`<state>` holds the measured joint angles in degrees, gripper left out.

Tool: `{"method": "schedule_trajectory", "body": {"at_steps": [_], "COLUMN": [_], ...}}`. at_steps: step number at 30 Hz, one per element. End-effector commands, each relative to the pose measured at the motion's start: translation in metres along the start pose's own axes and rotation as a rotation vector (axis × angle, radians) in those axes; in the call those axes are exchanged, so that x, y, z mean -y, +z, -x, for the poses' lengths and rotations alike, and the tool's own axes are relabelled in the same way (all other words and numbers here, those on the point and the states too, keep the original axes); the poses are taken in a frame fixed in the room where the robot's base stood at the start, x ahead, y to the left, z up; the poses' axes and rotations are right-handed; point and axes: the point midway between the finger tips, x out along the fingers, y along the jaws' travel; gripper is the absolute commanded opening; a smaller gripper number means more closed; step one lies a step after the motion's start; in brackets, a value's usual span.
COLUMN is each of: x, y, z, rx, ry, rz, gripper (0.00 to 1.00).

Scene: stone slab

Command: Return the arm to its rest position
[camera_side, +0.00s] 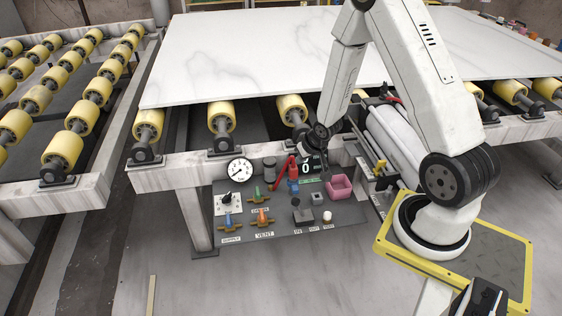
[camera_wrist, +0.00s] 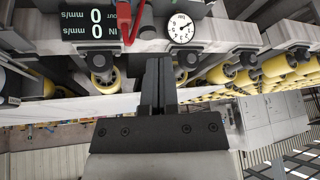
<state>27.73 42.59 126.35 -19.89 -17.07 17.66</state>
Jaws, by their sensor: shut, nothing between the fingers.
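My gripper (camera_wrist: 158,62) shows in the wrist view as two dark fingers pressed together with nothing between them. In the side view my arm bends down from the upper right, and my dark wrist (camera_side: 319,134) hangs by the front edge of the slab, above the control panel. The fingers are too small and dark to make out there. The control panel (camera_side: 340,222) lies below, with a dial gauge (camera_side: 239,170), a red lever (camera_side: 283,172), a digital display (camera_side: 307,168) and a pink open bin (camera_side: 340,187). In the wrist view the display appears upside down.
A white stone slab (camera_side: 250,50) lies on yellow rollers (camera_side: 220,117) close behind my wrist. Another roller table (camera_side: 62,150) stands at the left. Valves with coloured handles (camera_side: 262,217) and buttons stand up from the panel. The floor in front is mostly clear.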

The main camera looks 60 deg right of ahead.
Motion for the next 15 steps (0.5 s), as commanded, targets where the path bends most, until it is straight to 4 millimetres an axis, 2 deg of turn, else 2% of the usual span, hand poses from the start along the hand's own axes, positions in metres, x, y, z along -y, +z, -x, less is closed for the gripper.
{"method": "schedule_trajectory", "body": {"at_steps": [1, 8, 15], "x": [0.01, 0.049, 0.086], "y": [-0.003, -0.002, 0.014], "z": [0.011, 0.057, 0.106], "rx": [0.007, 0.063, 0.126], "ry": [0.001, 0.009, -0.003], "rz": [0.026, 0.128, 0.23], "gripper": [0.0, 0.0, 0.0]}}
